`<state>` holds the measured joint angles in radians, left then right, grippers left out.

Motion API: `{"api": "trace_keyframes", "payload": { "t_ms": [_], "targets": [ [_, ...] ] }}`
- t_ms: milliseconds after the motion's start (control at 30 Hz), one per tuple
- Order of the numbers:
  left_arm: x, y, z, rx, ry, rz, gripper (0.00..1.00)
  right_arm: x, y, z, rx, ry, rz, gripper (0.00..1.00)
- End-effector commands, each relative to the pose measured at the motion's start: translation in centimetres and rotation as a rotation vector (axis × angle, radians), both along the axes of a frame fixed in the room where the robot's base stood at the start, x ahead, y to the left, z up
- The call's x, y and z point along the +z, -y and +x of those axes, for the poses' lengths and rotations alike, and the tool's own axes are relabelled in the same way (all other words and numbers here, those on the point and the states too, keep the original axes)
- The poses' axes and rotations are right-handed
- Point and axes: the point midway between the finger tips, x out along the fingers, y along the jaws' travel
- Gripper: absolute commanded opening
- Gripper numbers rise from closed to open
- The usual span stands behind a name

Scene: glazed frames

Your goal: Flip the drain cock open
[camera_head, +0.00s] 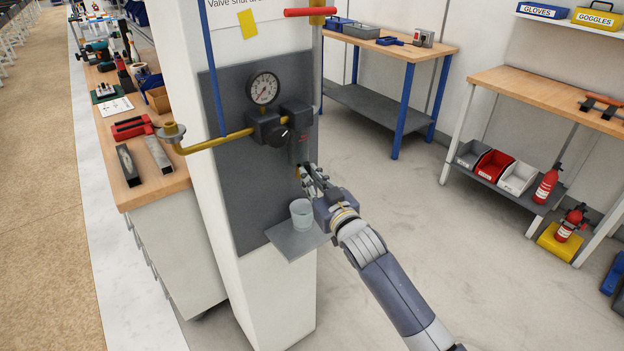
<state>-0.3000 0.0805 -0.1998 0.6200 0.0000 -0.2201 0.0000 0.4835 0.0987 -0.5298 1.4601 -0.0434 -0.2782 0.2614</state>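A small brass piece, apparently the drain cock (299,172), shows below the dark regulator body (299,134) on the grey panel (245,195) of the white column. My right gripper (308,176) reaches in from the lower right, its fingertips at or just beside the cock. The fingers cover part of the cock, so its lever position and any contact are unclear. I cannot tell whether the fingers are open or shut. A clear cup (301,213) stands on the small grey shelf (292,245) below the cock. My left gripper is not in view.
A pressure gauge (264,88), a black knob (278,135) and a yellow pipe (215,142) are on the panel. A red-handled valve (310,12) is above. A cluttered workbench (155,190) stands left. The floor (420,200) right of the column is clear.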

Motion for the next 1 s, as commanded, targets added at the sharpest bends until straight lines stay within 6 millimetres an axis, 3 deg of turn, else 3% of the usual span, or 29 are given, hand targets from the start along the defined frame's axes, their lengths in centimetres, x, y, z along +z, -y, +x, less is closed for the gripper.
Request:
{"api": "trace_keyframes", "payload": {
  "t_ms": [267, 500, 533, 600, 1000],
  "targets": [
    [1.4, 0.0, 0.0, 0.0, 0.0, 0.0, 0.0, 0.3, 0.2, 0.1, 0.0, -0.061, 0.083, 0.0],
    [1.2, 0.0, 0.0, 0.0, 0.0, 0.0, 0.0, 0.0, 0.2, 0.1, 0.0, -0.068, 0.095, 0.0],
    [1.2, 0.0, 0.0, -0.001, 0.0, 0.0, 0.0, 0.0, 0.2, 0.1, 0.0, -0.068, 0.095, 0.15],
    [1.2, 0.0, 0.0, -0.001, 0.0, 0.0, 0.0, 0.0, 0.2, 0.1, 0.0, -0.068, 0.095, 0.31],
    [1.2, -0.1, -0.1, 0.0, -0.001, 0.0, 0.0, 0.0, 0.3, -0.1, 0.0, -0.067, 0.091, 0.32]
  ]
}}
